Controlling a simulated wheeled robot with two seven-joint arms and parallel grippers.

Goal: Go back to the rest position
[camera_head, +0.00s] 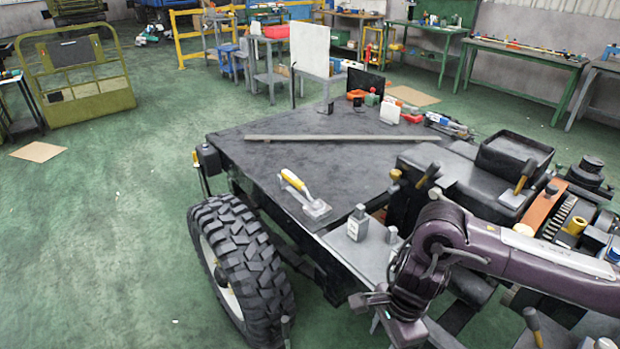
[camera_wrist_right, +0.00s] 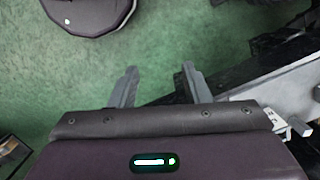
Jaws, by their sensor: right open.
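My right arm (camera_head: 540,265) enters the head view from the right and bends down at the near side of the chassis frame. In the right wrist view my right gripper (camera_wrist_right: 160,85) is open, with its two fingers apart and nothing between them. Green floor lies below the fingers. My left arm and gripper do not show.
The chassis has a flat dark top (camera_head: 300,160) and a big tyre (camera_head: 250,265).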

